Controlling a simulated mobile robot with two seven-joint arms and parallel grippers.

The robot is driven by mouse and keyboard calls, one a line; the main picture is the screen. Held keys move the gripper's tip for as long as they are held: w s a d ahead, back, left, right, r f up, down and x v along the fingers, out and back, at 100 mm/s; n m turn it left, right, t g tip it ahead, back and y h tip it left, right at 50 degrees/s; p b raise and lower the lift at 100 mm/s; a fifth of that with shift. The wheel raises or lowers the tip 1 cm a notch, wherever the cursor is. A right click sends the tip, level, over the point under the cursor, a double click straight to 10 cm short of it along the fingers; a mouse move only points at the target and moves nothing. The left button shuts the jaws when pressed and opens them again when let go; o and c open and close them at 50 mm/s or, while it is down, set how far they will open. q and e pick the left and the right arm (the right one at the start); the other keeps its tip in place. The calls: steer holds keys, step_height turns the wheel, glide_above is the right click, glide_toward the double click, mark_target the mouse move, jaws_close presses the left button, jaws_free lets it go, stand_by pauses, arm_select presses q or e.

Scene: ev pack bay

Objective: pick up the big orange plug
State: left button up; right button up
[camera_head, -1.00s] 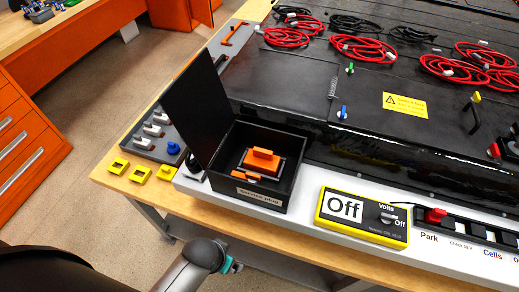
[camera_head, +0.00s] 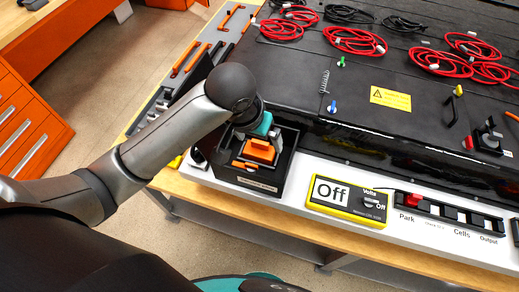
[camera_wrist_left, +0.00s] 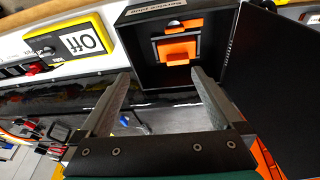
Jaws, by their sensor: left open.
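The big orange plug (camera_head: 259,151) sits inside a small open black box (camera_head: 250,180) on the white edge strip of the bench. In the left wrist view the plug (camera_wrist_left: 176,50) is an orange block on a dark base, in the box beyond my fingertips. My left gripper (camera_head: 262,125) is at the box's far side in the head view, its fingers mostly hidden by my own wrist. In the left wrist view my left gripper (camera_wrist_left: 160,73) is open, with nothing between its fingers. My right gripper is not in view.
The box's upright black lid (camera_wrist_left: 260,70) stands close beside my left fingers. A smaller orange piece (camera_head: 243,165) lies in the box. A yellow-edged meter reading Off (camera_head: 345,198) lies to the right. Red cable coils (camera_head: 355,40) lie on the black pack.

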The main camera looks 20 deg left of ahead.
arm_select(q)
steer(key=w+a+r+n, duration=0.1)
steer(key=w+a+r, duration=0.1)
steer(key=w, duration=0.1)
glide_above(259, 144)
steer(key=s, duration=0.2)
steer(key=shift+y, duration=0.4)
steer(key=f, duration=0.9)
steer(key=shift+s+f+b, duration=0.2)
steer(key=shift+b, duration=0.2)
steer(key=shift+w+x, duration=0.15)
steer(key=shift+x, duration=1.25)
steer(key=shift+w+x, duration=0.15)
steer(key=shift+x, duration=1.25)
steer(key=shift+r, duration=0.1)
jaws_close()
